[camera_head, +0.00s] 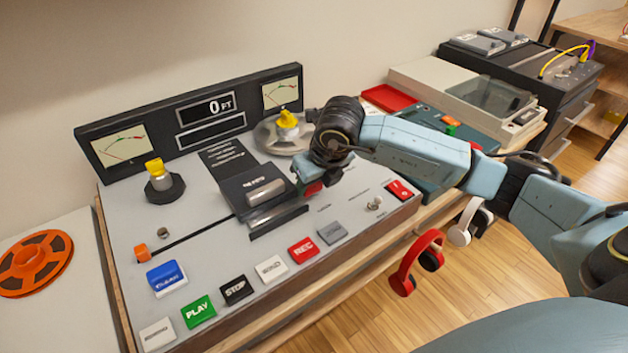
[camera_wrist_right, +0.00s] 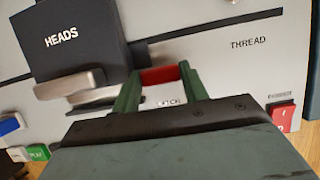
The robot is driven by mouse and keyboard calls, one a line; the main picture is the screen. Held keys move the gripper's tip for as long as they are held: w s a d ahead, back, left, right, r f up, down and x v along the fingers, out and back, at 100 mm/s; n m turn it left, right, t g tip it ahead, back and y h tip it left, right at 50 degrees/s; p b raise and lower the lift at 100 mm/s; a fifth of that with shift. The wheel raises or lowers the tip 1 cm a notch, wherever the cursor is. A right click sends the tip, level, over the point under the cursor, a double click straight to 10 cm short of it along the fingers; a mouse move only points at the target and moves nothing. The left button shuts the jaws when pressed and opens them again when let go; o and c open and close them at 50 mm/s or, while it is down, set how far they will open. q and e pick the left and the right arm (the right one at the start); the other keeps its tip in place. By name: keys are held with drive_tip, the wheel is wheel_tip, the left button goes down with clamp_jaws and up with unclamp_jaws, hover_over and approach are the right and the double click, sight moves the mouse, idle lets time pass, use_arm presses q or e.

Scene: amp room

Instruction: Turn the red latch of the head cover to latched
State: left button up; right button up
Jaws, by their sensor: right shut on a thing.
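The black head cover (camera_head: 244,184), marked HEADS, sits on the tape machine's grey panel (camera_head: 215,258) with a silver handle at its front. It also shows at the upper left of the right wrist view (camera_wrist_right: 75,40). The red latch (camera_wrist_right: 160,75) is beside the cover's right edge, above a partly hidden label. My right gripper (camera_wrist_right: 160,88) is shut on the latch, a green finger at each side. In the head view the right gripper (camera_head: 309,180) hides most of the latch (camera_head: 314,188). My left gripper is not in view.
A row of buttons, including PLAY (camera_head: 198,311) and REC (camera_head: 302,249), lines the panel's front. A metal reel (camera_head: 277,136) with a yellow knob is behind the gripper. Red headphones (camera_head: 410,262) hang at the right front edge. An orange reel (camera_head: 35,262) lies far left.

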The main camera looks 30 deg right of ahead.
idle(0.3)
drive_tip(key=o, duration=1)
